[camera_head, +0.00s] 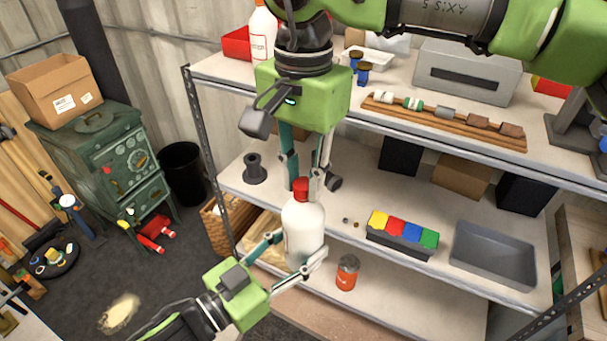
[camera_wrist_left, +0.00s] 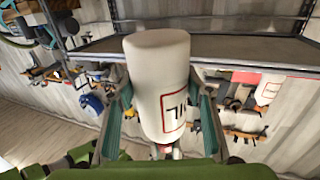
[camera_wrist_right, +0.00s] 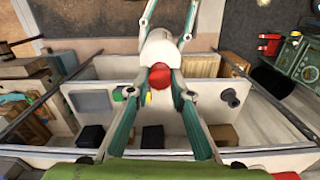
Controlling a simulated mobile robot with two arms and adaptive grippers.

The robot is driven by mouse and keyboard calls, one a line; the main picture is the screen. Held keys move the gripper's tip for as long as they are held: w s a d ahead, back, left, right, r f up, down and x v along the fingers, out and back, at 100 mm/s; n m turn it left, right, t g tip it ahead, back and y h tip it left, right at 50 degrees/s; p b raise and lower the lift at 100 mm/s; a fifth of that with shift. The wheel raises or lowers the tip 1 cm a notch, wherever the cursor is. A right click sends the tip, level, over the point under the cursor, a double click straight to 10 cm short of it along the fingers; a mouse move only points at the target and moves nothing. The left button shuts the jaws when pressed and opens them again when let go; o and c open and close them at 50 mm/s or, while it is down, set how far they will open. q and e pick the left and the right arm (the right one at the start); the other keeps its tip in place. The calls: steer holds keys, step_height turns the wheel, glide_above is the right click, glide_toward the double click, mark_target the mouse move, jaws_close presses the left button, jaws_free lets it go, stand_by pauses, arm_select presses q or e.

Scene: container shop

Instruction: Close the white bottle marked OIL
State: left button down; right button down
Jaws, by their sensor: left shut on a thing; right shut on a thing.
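The white bottle (camera_head: 303,225) stands upright in front of the middle shelf. Its red-framed label with part of the lettering shows in the left wrist view (camera_wrist_left: 175,110). A red cap (camera_head: 301,188) sits at the bottle's mouth; I cannot tell how tightly it is seated. My left gripper (camera_head: 297,252) is shut around the lower part of the bottle. My right gripper (camera_head: 304,184) comes from above and is shut on the red cap. The right wrist view shows the cap (camera_wrist_right: 160,75) between the right fingers, with the white bottle (camera_wrist_right: 160,47) below it.
The shelf holds a black spool (camera_head: 254,170), a box with coloured blocks (camera_head: 402,242) and a grey tray (camera_head: 520,268). An orange can (camera_head: 347,272) stands lower, right of the bottle. Another white bottle with a red label (camera_head: 262,38) is on the top shelf.

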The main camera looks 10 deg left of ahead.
steer(key=m, duration=2)
steer(key=c, duration=1.7)
jaws_free()
step_height(320, 180, up, 12)
steer(key=shift+f, duration=0.1)
